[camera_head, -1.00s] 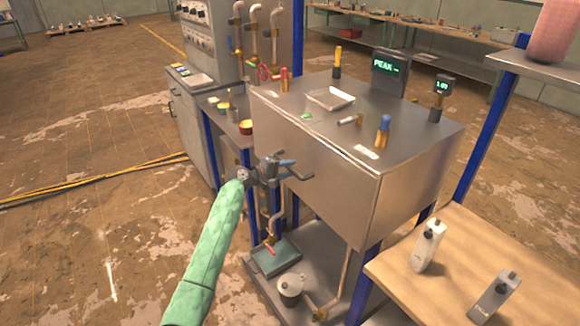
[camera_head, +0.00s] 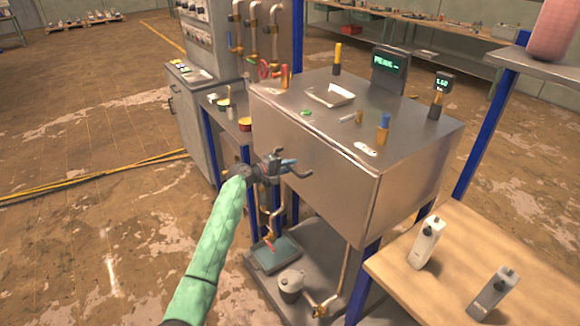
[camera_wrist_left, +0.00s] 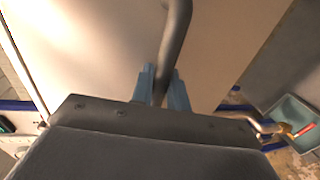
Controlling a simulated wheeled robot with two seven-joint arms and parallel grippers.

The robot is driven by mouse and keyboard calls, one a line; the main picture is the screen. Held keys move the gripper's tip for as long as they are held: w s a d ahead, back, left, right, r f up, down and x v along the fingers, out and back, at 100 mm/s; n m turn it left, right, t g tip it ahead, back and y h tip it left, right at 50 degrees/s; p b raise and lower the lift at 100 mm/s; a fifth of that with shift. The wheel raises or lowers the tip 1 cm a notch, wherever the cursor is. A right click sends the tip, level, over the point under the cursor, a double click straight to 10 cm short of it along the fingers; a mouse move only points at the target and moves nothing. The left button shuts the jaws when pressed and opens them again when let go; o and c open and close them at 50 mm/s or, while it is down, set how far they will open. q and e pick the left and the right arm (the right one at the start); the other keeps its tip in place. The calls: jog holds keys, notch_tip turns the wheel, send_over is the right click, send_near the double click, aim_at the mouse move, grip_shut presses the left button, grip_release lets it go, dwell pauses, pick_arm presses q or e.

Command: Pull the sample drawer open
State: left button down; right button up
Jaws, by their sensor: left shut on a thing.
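The big steel box (camera_head: 315,150) stands on a frame with blue legs in the middle of the head view. A dark, bent bar handle (camera_head: 303,174) sticks out in front of its front face. My left gripper (camera_head: 286,164) is shut on this handle. In the left wrist view the bar (camera_wrist_left: 176,40) runs down between the two blue-grey fingers (camera_wrist_left: 161,88), with the pale steel face behind it. I see no clear drawer seam or gap, so I cannot tell how far the drawer stands out. My right gripper is not in view.
A wooden bench (camera_head: 460,250) with two small grey devices stands at the right front. Below the box are pipes, a teal tray (camera_head: 277,254) and a small pot (camera_head: 291,285). A grey cabinet (camera_head: 190,115) stands at the back left.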

pick_arm(q)
jog(key=f+b+v, duration=0.1)
jog(key=f+v, duration=0.2)
jog(key=v, duration=1.2)
jog(key=a+f+b+v, duration=0.1)
jog(key=f+b+v, duration=0.1)
jog(key=v, duration=1.3)
jog(key=shift+s+a+f, duration=0.2)
jog(key=shift+s+f, duration=0.25)
jog(key=shift+f, duration=0.3)
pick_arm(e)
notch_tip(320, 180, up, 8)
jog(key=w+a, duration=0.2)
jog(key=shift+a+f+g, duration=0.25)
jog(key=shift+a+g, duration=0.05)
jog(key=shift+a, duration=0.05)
pick_arm(q)
jog(key=c, duration=1.4)
grip_release()
jog(key=shift+c, duration=0.2)
jog(key=shift+a+b, duration=0.15)
jog(key=shift+b, duration=0.2)
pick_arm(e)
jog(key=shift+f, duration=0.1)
